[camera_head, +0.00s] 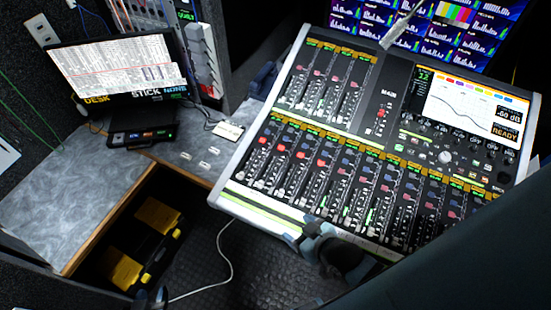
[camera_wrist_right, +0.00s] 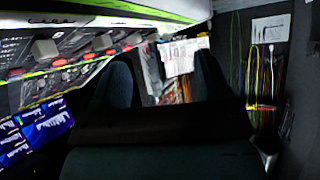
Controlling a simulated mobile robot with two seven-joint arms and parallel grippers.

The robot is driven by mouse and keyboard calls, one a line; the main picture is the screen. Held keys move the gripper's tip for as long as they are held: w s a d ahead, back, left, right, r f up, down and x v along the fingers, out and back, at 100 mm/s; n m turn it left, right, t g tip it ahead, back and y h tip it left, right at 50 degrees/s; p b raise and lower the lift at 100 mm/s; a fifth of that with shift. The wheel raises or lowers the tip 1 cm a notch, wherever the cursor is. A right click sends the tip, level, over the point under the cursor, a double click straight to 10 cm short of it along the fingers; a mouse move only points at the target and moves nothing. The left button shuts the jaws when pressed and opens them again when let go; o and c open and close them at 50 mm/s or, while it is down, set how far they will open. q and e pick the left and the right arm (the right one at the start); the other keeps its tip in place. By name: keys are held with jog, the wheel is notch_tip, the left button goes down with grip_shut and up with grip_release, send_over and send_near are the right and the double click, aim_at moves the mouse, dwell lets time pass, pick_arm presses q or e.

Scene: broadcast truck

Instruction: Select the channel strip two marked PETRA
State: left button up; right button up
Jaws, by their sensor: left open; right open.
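The mixing console (camera_head: 300,150) fills the right half of the head view, tilted, with rows of channel strips, faders and small yellow labels. The label lettering is too small to read, so I cannot tell which strip is marked PETRA. My right gripper (camera_head: 335,248) is at the console's front edge, below the lower strips; I cannot tell whether it touches. In the right wrist view its two fingers (camera_wrist_right: 163,85) are apart with nothing gripped, and the console (camera_wrist_right: 80,62) is at upper left. My left gripper (camera_head: 152,298) shows only its tips at the bottom edge, open, away from the console.
A white cable (camera_head: 225,250) crosses the floor. Monitors (camera_head: 460,30) stand behind the console.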

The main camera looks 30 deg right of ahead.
grip_shut()
dwell(1.8)
